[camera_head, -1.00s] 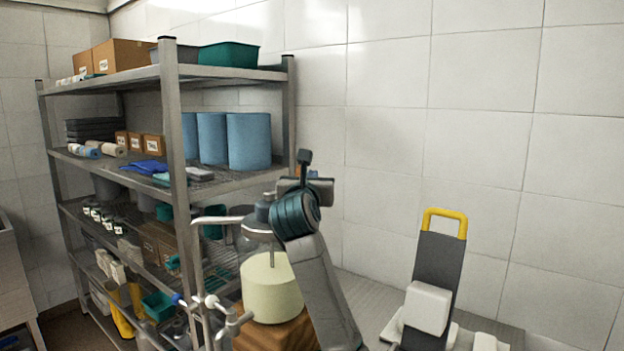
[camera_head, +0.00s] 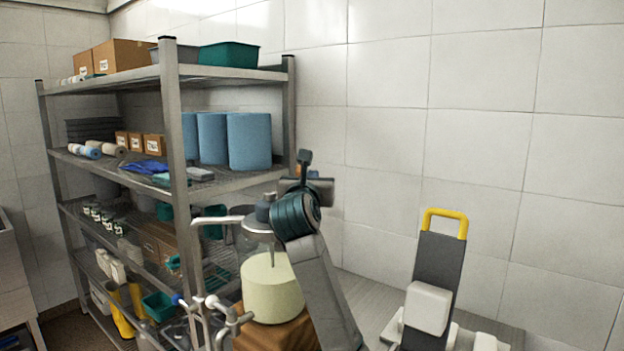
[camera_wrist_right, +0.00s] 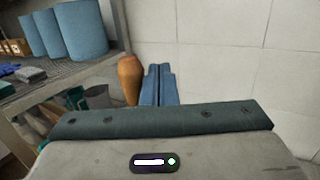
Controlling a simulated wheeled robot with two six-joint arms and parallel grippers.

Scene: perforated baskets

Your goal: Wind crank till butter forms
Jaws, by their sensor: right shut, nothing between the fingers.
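A clear churn jar with a block of pale yellow contents (camera_head: 272,290) stands on a wooden base (camera_head: 275,334) in the head view. A grey metal cap and rod (camera_head: 265,212) rise above the contents. My right gripper (camera_head: 318,188) is beside the churn's top, with its fingertips hidden from the head. In the right wrist view its blue fingers (camera_wrist_right: 158,84) are shut together and empty. A brown wooden crank handle (camera_wrist_right: 130,80) stands upright just left of them; whether they touch is unclear. My left gripper is not in view.
A metal rack (camera_head: 178,150) with bins, boxes and blue rolls (camera_head: 249,141) stands close on the left. White pipes (camera_head: 215,302) are in front of the churn. A dark upright panel with a yellow handle (camera_head: 444,214) stands at right. A tiled wall is behind.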

